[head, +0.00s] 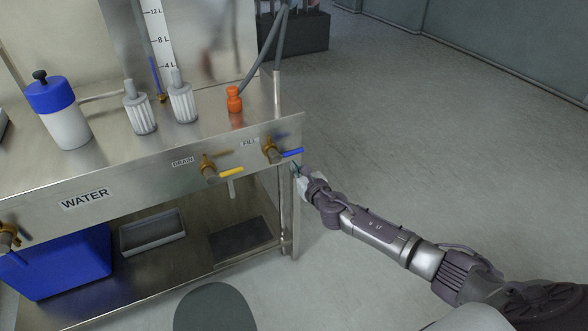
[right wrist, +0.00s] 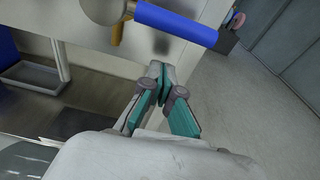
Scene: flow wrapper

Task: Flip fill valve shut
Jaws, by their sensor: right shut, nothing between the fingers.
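The fill valve's blue lever (head: 292,152) sits on a brass body (head: 270,150) under the FILL label on the bench's front panel, near its right end. The lever lies roughly level and points right. In the right wrist view the blue lever (right wrist: 176,22) crosses the top, with part of the brass body cut off by the edge. My right gripper (head: 297,170) is just below the lever; the right wrist view shows its teal fingers (right wrist: 160,82) shut and empty, apart from the lever. My left gripper is out of view.
The yellow-handled drain valve (head: 230,171) is left of the fill valve. A blue bin (head: 60,268) is below. The floor at right is clear.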

